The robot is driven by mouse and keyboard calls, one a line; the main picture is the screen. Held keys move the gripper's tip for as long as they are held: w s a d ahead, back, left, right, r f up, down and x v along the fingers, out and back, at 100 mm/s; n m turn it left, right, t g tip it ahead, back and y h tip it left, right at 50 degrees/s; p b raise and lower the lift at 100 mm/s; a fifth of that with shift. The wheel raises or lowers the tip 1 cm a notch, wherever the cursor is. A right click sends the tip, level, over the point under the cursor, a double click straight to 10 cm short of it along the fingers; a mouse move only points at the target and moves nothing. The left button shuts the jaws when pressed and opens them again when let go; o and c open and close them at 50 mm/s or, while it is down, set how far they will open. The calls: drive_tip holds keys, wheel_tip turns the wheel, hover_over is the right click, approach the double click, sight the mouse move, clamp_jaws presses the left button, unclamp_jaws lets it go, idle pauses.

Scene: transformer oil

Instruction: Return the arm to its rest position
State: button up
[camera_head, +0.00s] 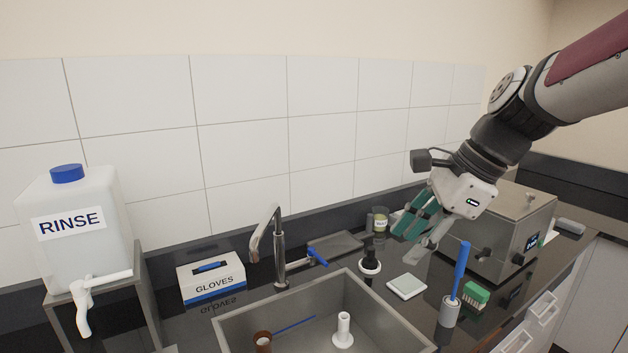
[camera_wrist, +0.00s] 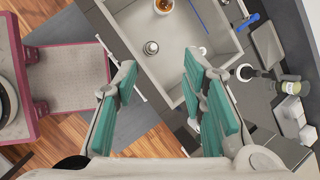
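My gripper (camera_head: 418,225) hangs from the arm on the right side of the head view, above the counter and in front of the metal box. In the wrist view my gripper (camera_wrist: 165,85) shows two teal-padded fingers spread apart. The space between the fingers is empty. The arm reaches in from the upper right of the head view, bent down at the wrist.
The metal box (camera_head: 515,235) stands behind the gripper. A steel sink (camera_head: 240,323) holds a white cylinder (camera_head: 343,331) and an amber vessel (camera_head: 263,341). A faucet (camera_head: 277,250), black-and-white bottle (camera_head: 370,265), white square (camera_head: 406,287) and blue-handled brush (camera_head: 460,272) stand nearby.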

drive_tip(key=s+d+f+n+t+h, duration=0.1)
drive_tip(key=s+n+h, duration=0.1)
drive_tip(key=s+n, duration=0.6)
drive_tip(key=s+d+f+n+t+h, duration=0.1)
drive_tip(key=s+d+n+h, duration=0.1)
drive_tip(key=s+n, duration=0.7)
drive_tip(key=shift+d+n+t+h+b, duration=0.3)
drive_tip(key=shift+n+t+h+b, duration=0.1)
drive_tip(key=shift+n, duration=0.3)
